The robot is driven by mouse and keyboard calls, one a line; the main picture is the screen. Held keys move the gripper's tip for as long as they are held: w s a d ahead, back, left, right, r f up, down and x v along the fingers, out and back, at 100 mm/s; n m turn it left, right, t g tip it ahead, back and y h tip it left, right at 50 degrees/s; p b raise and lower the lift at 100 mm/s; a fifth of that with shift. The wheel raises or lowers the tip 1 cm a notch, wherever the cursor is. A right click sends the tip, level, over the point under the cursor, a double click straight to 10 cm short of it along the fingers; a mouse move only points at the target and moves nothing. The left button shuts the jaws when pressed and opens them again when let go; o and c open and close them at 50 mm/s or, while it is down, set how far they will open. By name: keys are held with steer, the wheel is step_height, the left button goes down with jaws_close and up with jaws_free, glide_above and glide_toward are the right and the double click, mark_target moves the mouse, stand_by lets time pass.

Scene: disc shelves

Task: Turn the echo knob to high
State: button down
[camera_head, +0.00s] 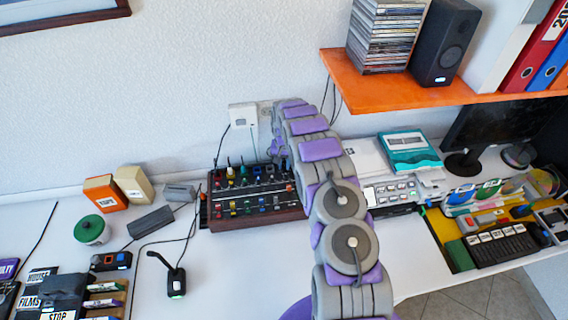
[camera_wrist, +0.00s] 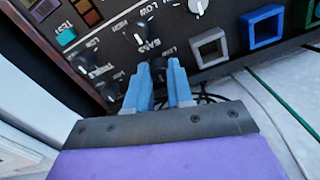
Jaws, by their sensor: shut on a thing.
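The mixer panel (camera_wrist: 108,38) fills the top of the wrist view, with several dark knobs, white pointers and small white labels. My gripper (camera_wrist: 166,68) reaches the panel with its blue-grey fingers shut on a small dark knob. The fingers cover most of this knob, so its pointer and label cannot be read. A neighbouring knob (camera_wrist: 136,36) has a white pointer and a label like "BASS" beside it. In the head view the mixer (camera_head: 255,216) stands against the wall, and my arm hides the gripper and the panel's right end.
Square sockets, one grey (camera_wrist: 208,48) and one blue (camera_wrist: 262,26), sit close to the fingers on the panel. In the head view, an orange shelf (camera_head: 420,94) overhangs the desk on the right. A small microphone (camera_head: 174,272) stands at the mixer's left front.

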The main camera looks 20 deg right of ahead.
mark_target(284, 165)
steer(key=shift+m, duration=0.8)
steer(key=c, duration=1.3)
jaws_free()
steer(key=shift+r, duration=0.1)
step_height(284, 165, up, 17)
steer(key=shift+p, duration=1.25)
steer(key=shift+o, duration=0.4)
